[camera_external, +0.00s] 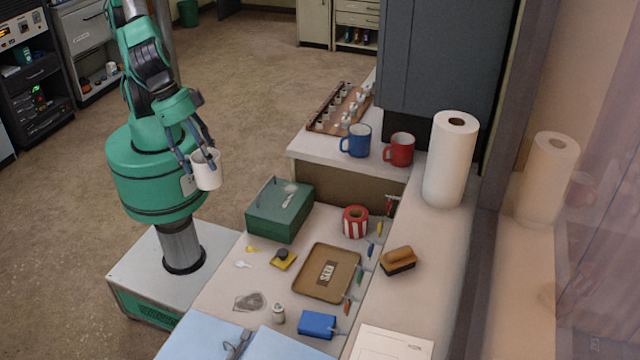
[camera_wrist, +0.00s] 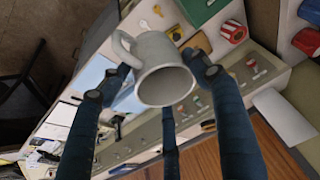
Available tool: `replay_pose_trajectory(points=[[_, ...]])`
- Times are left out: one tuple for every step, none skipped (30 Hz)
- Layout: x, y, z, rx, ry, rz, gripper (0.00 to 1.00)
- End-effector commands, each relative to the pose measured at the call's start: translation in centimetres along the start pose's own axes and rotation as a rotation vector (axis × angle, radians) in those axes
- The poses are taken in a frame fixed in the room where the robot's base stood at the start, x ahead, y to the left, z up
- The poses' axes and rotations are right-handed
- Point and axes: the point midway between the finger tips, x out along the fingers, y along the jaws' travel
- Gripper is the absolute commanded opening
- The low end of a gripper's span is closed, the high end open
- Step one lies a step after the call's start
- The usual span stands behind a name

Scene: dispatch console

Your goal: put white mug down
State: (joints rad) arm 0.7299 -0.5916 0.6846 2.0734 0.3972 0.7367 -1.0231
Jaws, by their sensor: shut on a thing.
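The white mug (camera_external: 208,172) hangs in the air in front of my green column, left of the green box, in the external view. My gripper (camera_external: 193,160) is shut on it. In the wrist view the white mug (camera_wrist: 155,52) sits between the dark fingers of my gripper (camera_wrist: 160,82). Its open mouth faces the lower part of that picture and its handle points to the upper left. The mug looks empty and touches no surface.
The counter holds a green box (camera_external: 280,208), a brown tray (camera_external: 305,287), a striped tin (camera_external: 356,222), a blue box (camera_external: 317,324) and a brush (camera_external: 398,260). A blue mug (camera_external: 357,141), a red mug (camera_external: 399,150) and a paper roll (camera_external: 450,165) stand farther back. Small bare patches lie between them.

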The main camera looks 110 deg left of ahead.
Motion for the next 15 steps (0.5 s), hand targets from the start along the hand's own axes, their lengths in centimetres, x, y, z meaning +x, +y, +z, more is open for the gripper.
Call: replay_pose_trajectory(points=[[-0.1, 0.7, 0.3, 0.014, 0.001, 0.007, 0.27], [-0.1, 1.0, 0.5, 0.020, 0.001, 0.010, 0.27], [-0.2, 1.4, 0.7, 0.030, 0.001, 0.014, 0.27], [-0.3, 1.7, 0.8, 0.036, 0.001, 0.016, 0.27], [-0.4, 1.9, 0.9, 0.042, 0.001, 0.019, 0.27], [-0.5, 2.3, 1.2, 0.050, 0.001, 0.022, 0.27], [-0.6, 2.6, 1.3, 0.057, 0.000, 0.025, 0.27], [-0.6, 2.9, 1.5, 0.063, 0.000, 0.028, 0.27], [0.5, 2.6, 1.9, 0.061, -0.004, 0.021, 0.27], [1.1, 2.6, 2.1, 0.061, -0.004, 0.021, 0.27], [1.7, 2.6, 2.3, 0.060, -0.004, 0.022, 0.27], [2.5, 2.6, 2.7, 0.060, -0.004, 0.022, 0.27], [3.1, 2.6, 2.9, 0.061, -0.003, 0.022, 0.27], [3.8, 2.6, 3.1, 0.060, -0.004, 0.021, 0.27], [4.6, 2.6, 3.5, 0.059, -0.004, 0.022, 0.27]])
